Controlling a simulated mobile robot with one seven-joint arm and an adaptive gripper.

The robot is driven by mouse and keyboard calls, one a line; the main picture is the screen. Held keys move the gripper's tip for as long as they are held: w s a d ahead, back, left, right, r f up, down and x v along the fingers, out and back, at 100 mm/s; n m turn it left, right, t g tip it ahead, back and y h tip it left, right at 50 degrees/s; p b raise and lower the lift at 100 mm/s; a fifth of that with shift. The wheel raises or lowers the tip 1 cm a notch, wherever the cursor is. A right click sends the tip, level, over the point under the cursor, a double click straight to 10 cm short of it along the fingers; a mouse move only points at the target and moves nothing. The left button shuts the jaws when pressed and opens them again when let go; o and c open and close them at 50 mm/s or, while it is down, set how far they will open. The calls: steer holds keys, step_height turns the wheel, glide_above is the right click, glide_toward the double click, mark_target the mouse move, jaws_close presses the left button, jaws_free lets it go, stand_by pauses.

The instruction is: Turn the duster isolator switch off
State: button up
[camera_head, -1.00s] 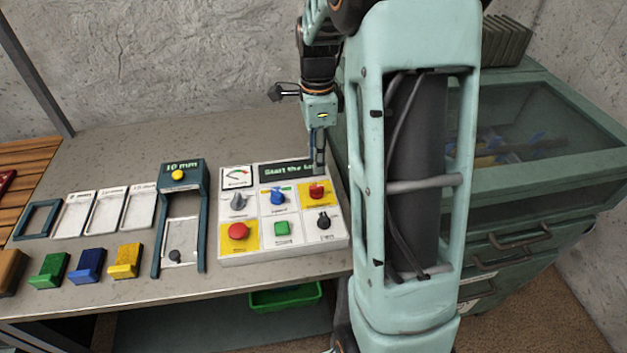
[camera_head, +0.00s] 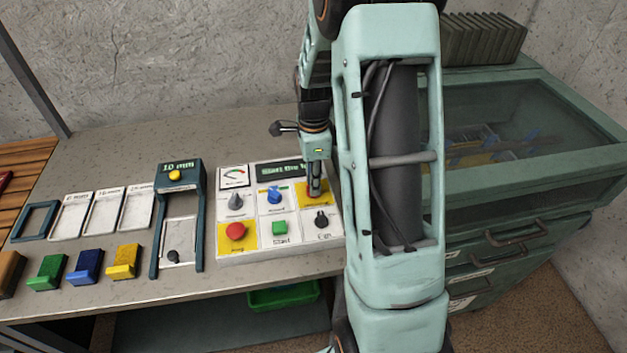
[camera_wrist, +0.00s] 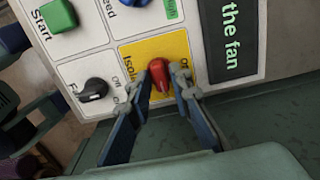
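The isolator switch (camera_wrist: 160,76) is a red knob on a yellow square labelled "Isola…", at the display side of the white control panel (camera_head: 285,252). In the head view my gripper (camera_head: 315,190) points down over that yellow square and mostly hides the knob. In the wrist view my gripper (camera_wrist: 162,88) is open, with one fingertip on each side of the red knob. A small gap seems to show beside the knob; contact is hard to judge. The display (camera_wrist: 232,35) reads "the fan" in the wrist view.
The panel also has a black fan knob (camera_head: 322,219), a green start button (camera_head: 280,228), a red button (camera_head: 235,232), a blue knob (camera_head: 274,196) and a grey knob (camera_head: 236,201). A glass-topped cabinet (camera_head: 540,180) stands to the right.

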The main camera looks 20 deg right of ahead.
jaws_close()
steer(key=n+b, duration=0.1)
steer(key=n, duration=0.3)
steer(key=n+b, duration=0.1)
steer(key=n, duration=0.3)
steer(key=shift+w+n, duration=0.1)
steer(key=shift+n, duration=0.2)
steer(key=n+b, duration=0.1)
steer(key=n, duration=0.3)
steer(key=shift+n, duration=0.3)
steer(key=n, duration=0.4)
steer(key=shift+r+n, duration=0.1)
steer(key=shift+n, duration=0.2)
